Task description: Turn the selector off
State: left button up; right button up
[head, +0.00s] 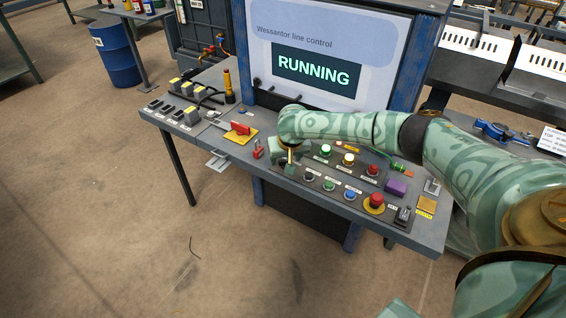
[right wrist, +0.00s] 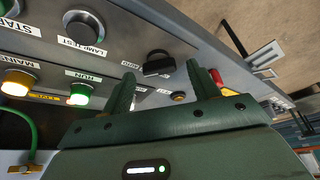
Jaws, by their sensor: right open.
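The selector is most likely the black knob (right wrist: 158,63) on the grey panel in the right wrist view. Its label is partly hidden by my finger, so its setting cannot be read. My right gripper (right wrist: 163,84) is open, with its two green fingers pointing at the panel on either side of the knob's near side; contact cannot be told. In the head view my right gripper (head: 289,155) is at the left end of the button panel and covers that part. The screen (head: 314,70) reads "RUNNING". My left gripper is in neither view.
Lit lamps and push buttons (head: 348,159) crowd the panel right of my gripper. A red handle on a yellow plate (head: 240,130) and a small red switch (head: 258,150) stand to the left. A mushroom button (head: 375,201) is near the front right. The desk's front is open.

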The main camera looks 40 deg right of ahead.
jog(key=shift+w+f, duration=0.1)
jog(key=shift+f, duration=0.15)
jog(key=c, duration=1)
jog(key=shift+r, duration=0.1)
